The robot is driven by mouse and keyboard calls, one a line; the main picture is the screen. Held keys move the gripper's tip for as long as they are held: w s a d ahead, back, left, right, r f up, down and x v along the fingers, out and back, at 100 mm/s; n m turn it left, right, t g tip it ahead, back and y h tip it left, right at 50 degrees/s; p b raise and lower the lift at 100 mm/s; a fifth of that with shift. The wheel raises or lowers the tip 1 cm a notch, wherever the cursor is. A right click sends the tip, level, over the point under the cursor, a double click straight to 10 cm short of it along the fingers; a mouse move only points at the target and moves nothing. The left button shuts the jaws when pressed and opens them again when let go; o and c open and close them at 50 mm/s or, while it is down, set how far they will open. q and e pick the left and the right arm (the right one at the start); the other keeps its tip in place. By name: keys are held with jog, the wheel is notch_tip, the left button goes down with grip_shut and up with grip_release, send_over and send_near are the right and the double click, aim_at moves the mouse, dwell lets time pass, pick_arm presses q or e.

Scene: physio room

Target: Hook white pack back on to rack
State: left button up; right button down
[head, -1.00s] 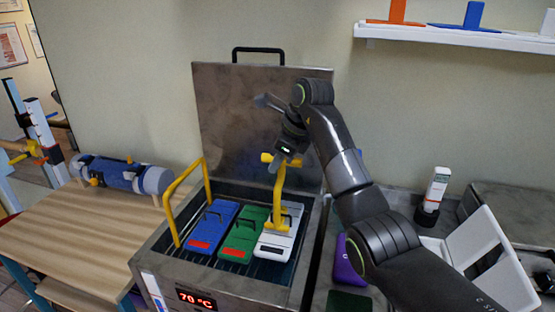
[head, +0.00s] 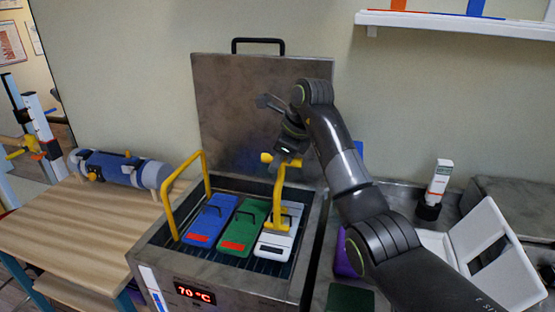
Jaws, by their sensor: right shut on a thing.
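The white pack (head: 273,246) lies at the right end of a row in the open steel tank (head: 240,285), beside a green pack (head: 241,236) and a blue pack (head: 210,222). My right gripper (head: 283,157) is shut on the top of a yellow hook tool (head: 279,190). The tool hangs down to the white pack's upper part, by its dark loop; I cannot tell whether it has caught the loop. The packs rest over a dark slatted rack with a yellow side handle (head: 168,205). My left gripper is out of view.
The tank's lid (head: 235,110) stands open behind. Its display reads 70 °C. A wooden table (head: 80,225) with a blue-grey roller (head: 118,170) is at left. A white open case (head: 485,260) and a white bottle-like device (head: 437,185) are at right. A wall shelf (head: 460,25) is above.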

jog(key=shift+f+b, duration=1)
jog(key=shift+f, duration=0.1)
jog(key=shift+f+b, duration=0.3)
jog(key=shift+f, duration=0.35)
jog(key=shift+s+b, duration=0.1)
jog(key=shift+b, duration=0.2)
jog(key=s+a, duration=0.1)
jog(key=s, duration=0.6)
jog(key=shift+a+p, duration=0.35)
jog(key=shift+a, duration=0.05)
dwell(1.3)
jog(key=shift+s, duration=0.1)
